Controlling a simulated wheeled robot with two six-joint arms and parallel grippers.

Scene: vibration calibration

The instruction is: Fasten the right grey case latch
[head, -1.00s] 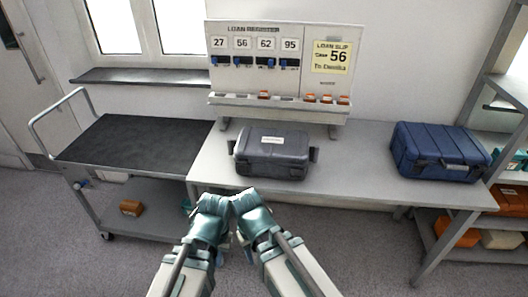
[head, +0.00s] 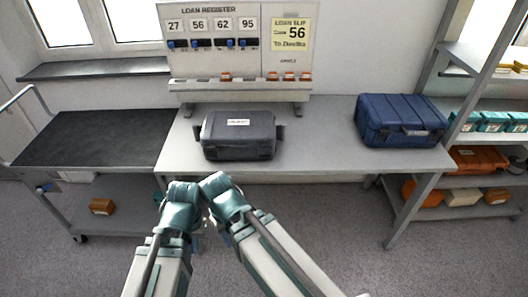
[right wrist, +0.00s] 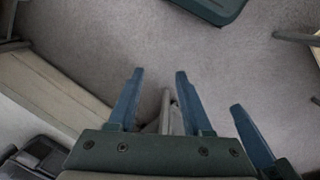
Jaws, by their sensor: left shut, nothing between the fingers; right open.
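The dark grey case (head: 238,137) stands closed-looking on the grey table, a pale label on its lid. A dark tab, apparently the right latch (head: 281,132), sticks out at its right end; its exact position is too small to tell. My left gripper (head: 182,208) is in front of the table, below and apart from the case; it is shut and empty. My right gripper (right wrist: 158,73) is open and empty over the floor in the right wrist view. In the head view its fingers are hidden behind my right wrist.
A blue case (head: 400,121) stands on the table's right part, with clear tabletop (head: 320,140) between the cases. The loan register board (head: 240,50) is behind. A dark-topped trolley (head: 90,138) adjoins the left; a shelf rack (head: 490,62) stands right.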

